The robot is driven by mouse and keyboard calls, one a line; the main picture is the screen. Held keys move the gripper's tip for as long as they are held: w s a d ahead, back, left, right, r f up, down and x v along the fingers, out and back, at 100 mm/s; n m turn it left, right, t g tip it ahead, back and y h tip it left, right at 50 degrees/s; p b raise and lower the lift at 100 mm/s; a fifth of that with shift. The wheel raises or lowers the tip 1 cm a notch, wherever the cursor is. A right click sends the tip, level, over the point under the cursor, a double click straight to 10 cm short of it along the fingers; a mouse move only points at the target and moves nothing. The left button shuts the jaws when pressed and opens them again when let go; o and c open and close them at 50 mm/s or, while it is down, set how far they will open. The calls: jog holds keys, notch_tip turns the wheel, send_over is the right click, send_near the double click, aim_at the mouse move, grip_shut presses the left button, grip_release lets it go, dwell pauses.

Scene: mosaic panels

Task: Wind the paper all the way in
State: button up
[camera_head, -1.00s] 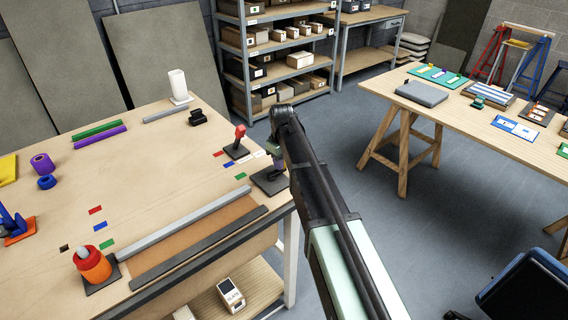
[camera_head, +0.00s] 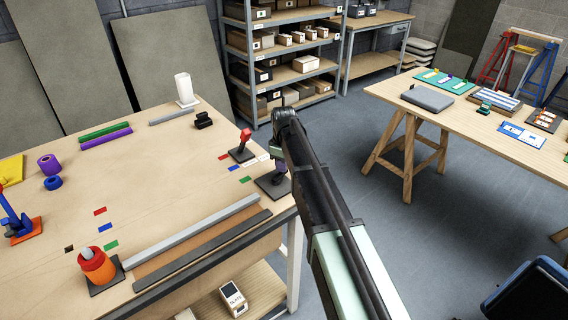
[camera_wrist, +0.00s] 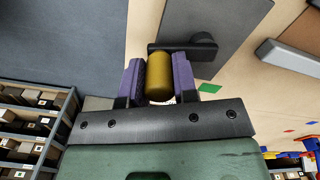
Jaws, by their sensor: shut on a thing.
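The brown paper (camera_head: 192,236) shows as a narrow strip on the workbench between a light grey bar (camera_head: 195,229) and a dark bar (camera_head: 205,248). At the right end of the bars, a crank stands on a dark plate (camera_head: 267,188). My gripper (camera_wrist: 158,80) has its purple fingers on either side of the crank's gold knob (camera_wrist: 158,90) and is shut on it. The dark crank arm (camera_wrist: 203,47) runs to the right from above the knob in the wrist view. In the head view my arm partly hides the crank.
A red-topped lever (camera_head: 243,146) stands just behind the crank. Coloured markers lie on the bench (camera_head: 170,150). A second table (camera_head: 455,115) stands at the right, across open floor.

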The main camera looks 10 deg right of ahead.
jog(key=o, duration=0.9)
jog(key=shift+o, duration=0.2)
notch_tip(320, 180, up, 11)
jog(key=p, duration=1.1)
jog(key=shift+f, duration=0.1)
